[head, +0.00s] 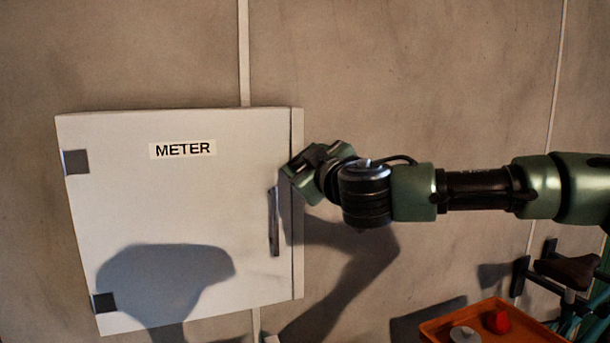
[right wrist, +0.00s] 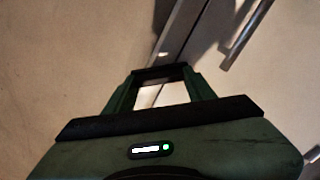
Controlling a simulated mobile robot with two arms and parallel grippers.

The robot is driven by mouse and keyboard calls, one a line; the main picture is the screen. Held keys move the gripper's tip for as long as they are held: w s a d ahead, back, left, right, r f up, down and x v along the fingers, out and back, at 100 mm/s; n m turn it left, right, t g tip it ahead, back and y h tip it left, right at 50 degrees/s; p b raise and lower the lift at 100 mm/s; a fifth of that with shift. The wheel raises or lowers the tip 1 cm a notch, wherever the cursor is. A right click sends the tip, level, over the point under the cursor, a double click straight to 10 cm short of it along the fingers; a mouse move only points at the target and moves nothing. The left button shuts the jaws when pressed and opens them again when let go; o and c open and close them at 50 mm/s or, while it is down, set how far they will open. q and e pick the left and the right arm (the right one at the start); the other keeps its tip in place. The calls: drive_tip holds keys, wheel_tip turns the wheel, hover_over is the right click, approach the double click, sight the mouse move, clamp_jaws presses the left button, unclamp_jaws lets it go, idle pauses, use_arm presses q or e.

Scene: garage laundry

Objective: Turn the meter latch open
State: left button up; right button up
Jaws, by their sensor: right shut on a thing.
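The white meter box (head: 150,215) hangs on the wall with its door closed; the word METER is on its label (head: 183,149). A vertical grey handle (head: 274,222) is near the door's right edge; it also shows in the right wrist view (right wrist: 246,36), apart from the fingers. My right gripper (head: 291,172) is at the box's right edge, just above and right of the handle. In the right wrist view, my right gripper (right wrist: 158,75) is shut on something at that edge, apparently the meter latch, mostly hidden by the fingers. My left gripper is not in view.
Two grey hinges, upper (head: 75,162) and lower (head: 103,303), are on the door's left side. An orange tray (head: 440,330) with a red object (head: 498,321) and a pale round object (head: 464,335) is low at the right. The wall left of the box is clear.

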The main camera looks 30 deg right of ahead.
drive_tip(key=n+b, duration=0.1)
drive_tip(key=n, duration=0.1)
drive_tip(key=shift+f+n, duration=0.1)
drive_tip(key=shift+n, duration=0.3)
drive_tip(key=n+b, duration=0.1)
drive_tip(key=n, duration=0.1)
drive_tip(key=shift+a+n, duration=0.1)
drive_tip(key=shift+n, duration=0.3)
drive_tip(key=n+b, duration=0.1)
drive_tip(key=n, duration=0.4)
drive_tip(key=shift+f, duration=0.1)
drive_tip(key=shift+n, duration=0.3)
drive_tip(key=o, duration=1.4)
